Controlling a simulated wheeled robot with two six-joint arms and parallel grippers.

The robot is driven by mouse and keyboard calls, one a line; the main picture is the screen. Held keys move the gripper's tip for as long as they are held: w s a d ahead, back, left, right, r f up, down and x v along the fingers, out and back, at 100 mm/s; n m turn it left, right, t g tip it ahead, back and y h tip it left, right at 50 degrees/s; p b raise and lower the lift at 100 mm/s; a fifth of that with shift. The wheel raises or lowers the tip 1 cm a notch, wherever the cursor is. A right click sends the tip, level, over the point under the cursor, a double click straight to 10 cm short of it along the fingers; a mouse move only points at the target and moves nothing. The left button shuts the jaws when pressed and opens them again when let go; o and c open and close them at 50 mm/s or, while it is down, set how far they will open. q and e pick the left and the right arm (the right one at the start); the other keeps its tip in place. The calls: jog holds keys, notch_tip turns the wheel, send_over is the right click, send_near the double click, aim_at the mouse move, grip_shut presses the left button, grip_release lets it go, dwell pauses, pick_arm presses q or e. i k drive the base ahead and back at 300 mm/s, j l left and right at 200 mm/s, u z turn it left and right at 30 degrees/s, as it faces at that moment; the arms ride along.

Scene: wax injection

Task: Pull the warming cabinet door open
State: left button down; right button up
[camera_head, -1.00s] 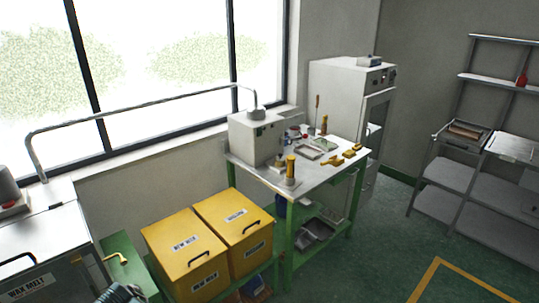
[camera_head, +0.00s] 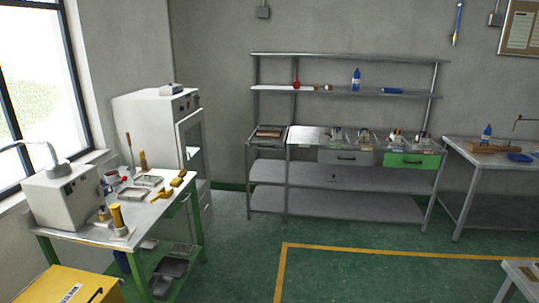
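The warming cabinet (camera_head: 150,125) looks like the tall pale cabinet against the back wall at the left, behind the green-legged bench. Its door (camera_head: 190,140) has a light frame and a glass panel, faces right and appears closed. The door is seen at a steep angle, and I cannot make out its handle. The bench partly hides the cabinet's lower front. Neither of my grippers shows in this view.
The green-legged bench (camera_head: 85,231) holds a white machine (camera_head: 62,194) and small tools. A grey shelving unit (camera_head: 268,172) stands along the back wall. A yellow line (camera_head: 340,248) marks the green floor, which is clear before the shelving. Another table (camera_head: 470,155) is at right.

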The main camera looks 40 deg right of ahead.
aim_at(183, 126)
jog(key=z, duration=0.95)
jog(key=i+z, duration=0.1)
jog(key=i, duration=0.45)
jog(key=i+l+z, duration=0.1)
jog(key=i, duration=0.45)
jog(key=i+z, duration=0.1)
jog(key=i, duration=0.45)
jog(key=i+j+z, duration=0.1)
jog(key=i, duration=0.4)
jog(key=i+j+z, duration=0.1)
jog(key=i, duration=0.45)
jog(key=i+j, duration=0.2)
jog(key=i, duration=0.35)
jog(key=i+j+z, duration=0.15)
jog(key=i, duration=0.4)
